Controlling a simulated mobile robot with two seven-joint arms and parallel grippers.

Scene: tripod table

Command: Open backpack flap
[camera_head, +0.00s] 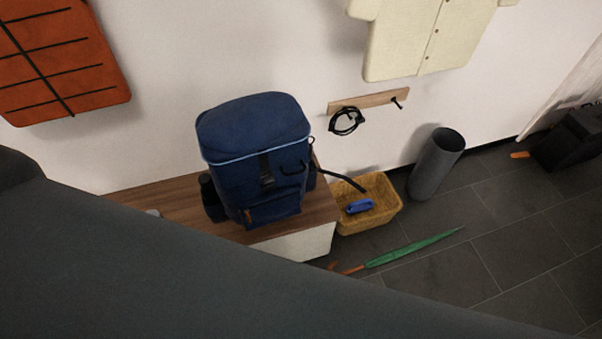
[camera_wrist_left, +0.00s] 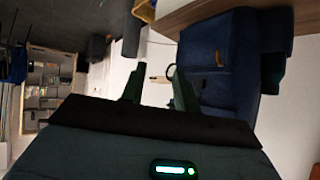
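A blue backpack (camera_head: 232,180) stands upright on a wooden-topped bench (camera_head: 165,197). Its rounded top flap (camera_head: 250,120), edged in light blue, lies closed over the top. A dark strap with a buckle (camera_head: 266,172) runs down the front. In the left wrist view the backpack (camera_wrist_left: 222,60) appears turned on its side, at the upper right. My left gripper (camera_wrist_left: 157,88) is open there, its two dark fingers apart with nothing seen between them. The right finger is close to the backpack in the picture; I cannot tell whether they touch. My right gripper is in neither view.
A wicker basket (camera_head: 378,208) holding a blue item (camera_head: 360,206) sits right of the bench. A green umbrella (camera_head: 415,248) lies on the floor. A grey bin (camera_head: 436,164) stands by the wall, near a hook rail (camera_head: 368,101). My dark arm covers the lower left.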

